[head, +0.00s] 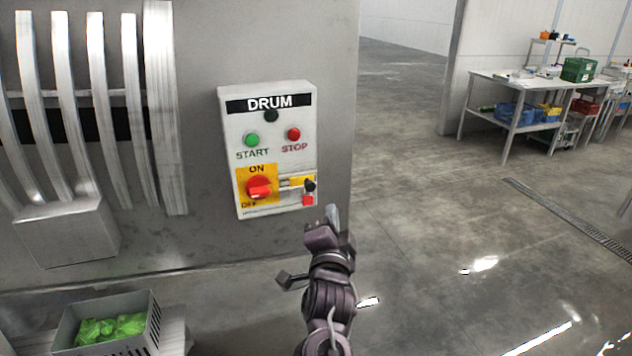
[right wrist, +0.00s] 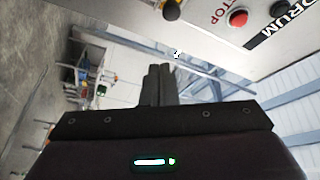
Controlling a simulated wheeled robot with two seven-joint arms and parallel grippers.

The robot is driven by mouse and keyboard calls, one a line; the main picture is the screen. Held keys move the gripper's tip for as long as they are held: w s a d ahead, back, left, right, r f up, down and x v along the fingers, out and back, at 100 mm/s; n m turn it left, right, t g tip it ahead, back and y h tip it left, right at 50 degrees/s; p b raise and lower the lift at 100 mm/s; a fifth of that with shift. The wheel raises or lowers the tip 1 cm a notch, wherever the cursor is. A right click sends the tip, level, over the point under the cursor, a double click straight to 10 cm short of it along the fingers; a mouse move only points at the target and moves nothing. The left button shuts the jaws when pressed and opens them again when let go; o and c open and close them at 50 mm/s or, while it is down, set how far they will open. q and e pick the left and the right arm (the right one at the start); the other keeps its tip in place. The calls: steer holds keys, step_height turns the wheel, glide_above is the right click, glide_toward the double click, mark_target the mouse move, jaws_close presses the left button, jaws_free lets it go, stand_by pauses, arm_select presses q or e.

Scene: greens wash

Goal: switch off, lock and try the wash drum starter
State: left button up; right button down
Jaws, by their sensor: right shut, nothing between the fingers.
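The drum starter (head: 227,130) is a pale grey box on a metal panel, labelled DRUM. It has a green START button (head: 251,140), a red STOP button (head: 293,134) and a red rotary switch (head: 259,188) on a yellow ON/OFF plate. I cannot tell exactly where the switch points. Right of it are a yellow strip, a black knob (head: 310,185) and a small red piece (head: 308,200). My right gripper (head: 332,214) is shut and empty, just off the box's lower right corner. The right wrist view shows its closed fingers (right wrist: 160,84) apart from the box, and the STOP button (right wrist: 237,18). My left gripper is out of view.
A grey crate of green leaves (head: 150,317) stands low at the left, below pale curved bars (head: 70,100) and a metal box (head: 68,232). A work table (head: 500,83) with crates is far off at the right. The floor between is clear, with a drain grate (head: 570,218).

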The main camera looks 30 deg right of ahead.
mark_target(299, 184)
steer(key=w+d+r+p, duration=0.4)
steer(key=w+d+p, duration=0.15)
steer(key=w, duration=0.25)
steer(key=a, duration=0.1)
steer(key=a+f, duration=0.2)
steer(key=shift+w+f+m+p, duration=0.2)
steer(key=shift+w+m+p, duration=0.1)
steer(key=shift+m+p, duration=0.1)
steer(key=shift+d, duration=0.1)
